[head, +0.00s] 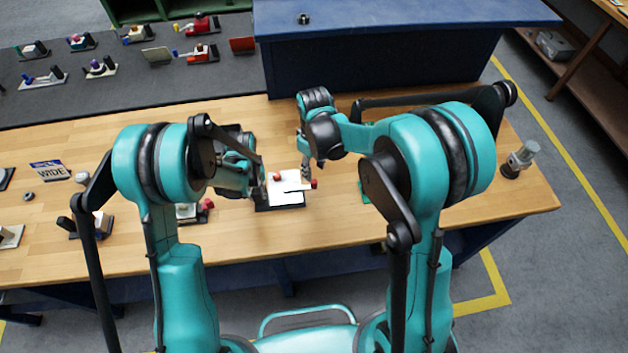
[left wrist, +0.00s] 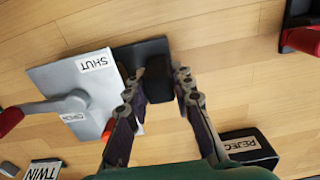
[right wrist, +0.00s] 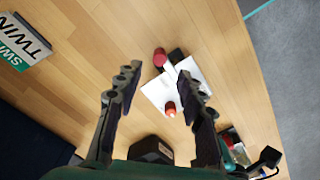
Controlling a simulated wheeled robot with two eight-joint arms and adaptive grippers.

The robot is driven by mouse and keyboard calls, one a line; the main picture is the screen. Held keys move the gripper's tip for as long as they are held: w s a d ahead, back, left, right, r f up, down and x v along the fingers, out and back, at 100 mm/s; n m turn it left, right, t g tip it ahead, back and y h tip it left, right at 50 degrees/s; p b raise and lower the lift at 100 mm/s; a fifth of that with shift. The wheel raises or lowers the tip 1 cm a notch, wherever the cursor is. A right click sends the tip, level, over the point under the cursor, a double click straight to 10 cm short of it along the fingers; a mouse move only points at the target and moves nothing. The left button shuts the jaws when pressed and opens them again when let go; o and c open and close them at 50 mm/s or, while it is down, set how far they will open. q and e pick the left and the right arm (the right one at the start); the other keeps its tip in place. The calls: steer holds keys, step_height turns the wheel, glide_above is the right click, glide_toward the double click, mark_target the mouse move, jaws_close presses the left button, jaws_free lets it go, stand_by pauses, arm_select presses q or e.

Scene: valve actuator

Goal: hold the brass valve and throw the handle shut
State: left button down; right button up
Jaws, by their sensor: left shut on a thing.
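The valve unit shows in the head view as a white plate (head: 290,184) on a dark base (head: 280,201). In the left wrist view its plate (left wrist: 85,85) carries SHUT and OPEN labels. A grey handle (left wrist: 45,107) with a red knob (left wrist: 9,121) lies beside the OPEN label. My left gripper (left wrist: 158,85) is shut on a black block (left wrist: 158,70) at the unit's edge. An orange-red part (left wrist: 78,126) is partly hidden. My right gripper (right wrist: 158,78) is open and empty above the red knob (right wrist: 160,57) and plate (right wrist: 192,75).
A REJECT-type black box (left wrist: 245,148) stands near my left gripper. A WIDE sign (head: 50,170) and other units are at the left, with several more on the dark mat (head: 110,90). A blue raised block (head: 400,60) stands behind.

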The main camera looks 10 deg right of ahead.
mark_target(314, 181)
step_height(314, 181, down, 8)
steer(key=shift+r, duration=0.2)
jaws_close()
